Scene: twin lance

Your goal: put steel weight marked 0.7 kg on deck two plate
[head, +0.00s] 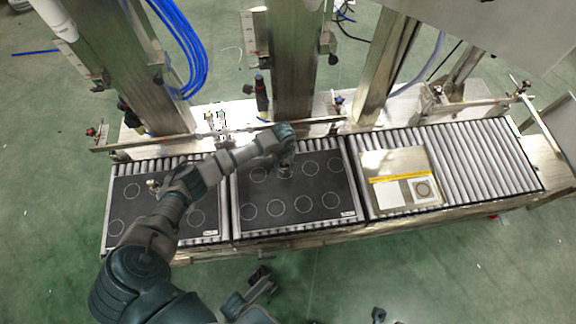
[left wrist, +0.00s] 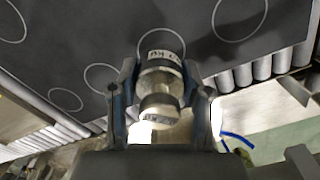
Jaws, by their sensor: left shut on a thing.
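My left gripper (head: 285,166) is low over the middle black plate (head: 318,190), which has several white circles and a small white label. In the left wrist view, the gripper (left wrist: 160,100) is shut on a short steel weight (left wrist: 160,78) with a narrower neck and a white label. The label's writing is upside down and too blurred to read surely. The weight also shows below the fingers in the head view (head: 285,172). It is near a circle in the plate's upper middle; I cannot tell whether it touches the plate.
A left black plate (head: 125,205) carries a small metal piece (head: 153,184), partly beside my arm. On the right rollers (head: 485,160) lies a tan board (head: 395,163) with a yellow strip and white cards. Steel columns (head: 292,70) stand behind the conveyor.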

